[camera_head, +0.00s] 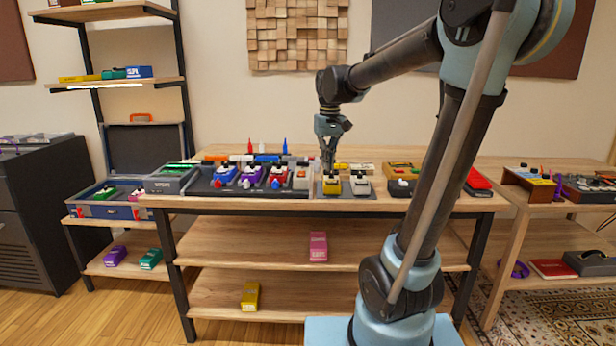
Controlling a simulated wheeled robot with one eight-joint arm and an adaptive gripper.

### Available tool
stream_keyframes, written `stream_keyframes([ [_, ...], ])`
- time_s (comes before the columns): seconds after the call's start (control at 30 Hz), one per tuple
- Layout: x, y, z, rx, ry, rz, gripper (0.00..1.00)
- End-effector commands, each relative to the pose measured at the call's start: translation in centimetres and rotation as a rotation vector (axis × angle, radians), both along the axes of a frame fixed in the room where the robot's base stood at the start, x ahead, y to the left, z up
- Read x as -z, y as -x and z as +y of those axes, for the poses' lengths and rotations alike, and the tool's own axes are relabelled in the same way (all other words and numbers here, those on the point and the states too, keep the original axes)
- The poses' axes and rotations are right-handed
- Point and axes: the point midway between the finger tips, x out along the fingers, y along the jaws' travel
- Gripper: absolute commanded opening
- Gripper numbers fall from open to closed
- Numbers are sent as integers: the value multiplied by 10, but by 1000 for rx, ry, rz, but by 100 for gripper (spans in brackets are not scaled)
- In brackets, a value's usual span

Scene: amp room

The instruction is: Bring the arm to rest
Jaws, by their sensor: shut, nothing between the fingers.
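My arm reaches up from the lower right, bends over at the top, and its forearm extends left over the wooden workbench (225,203). My gripper (329,168) points straight down at the end of it, with its fingers together and nothing held. The fingertips are just above or touching a small yellow pedal (331,186) on the bench top; I cannot tell whether there is a gap. A grey-white pedal (360,186) sits just right of the yellow one. Both rest on a dark grey mat (345,194).
Left of my gripper is a black pedalboard (203,188) with several colored pedals. Right are more pedals and a red box (477,182). Lower shelves hold a pink box (318,247) and a yellow box (250,297). A side table (519,213) stands right. Air above the bench is free.

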Motion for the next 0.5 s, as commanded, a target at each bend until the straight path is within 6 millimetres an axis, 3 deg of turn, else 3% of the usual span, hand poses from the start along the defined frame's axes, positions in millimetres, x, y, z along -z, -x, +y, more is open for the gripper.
stream_keyframes([
  [0.2, 23, 53, -41, 72, -8, -28, 0],
  [0.5, 67, 122, -83, 166, -17, -68, 0],
])
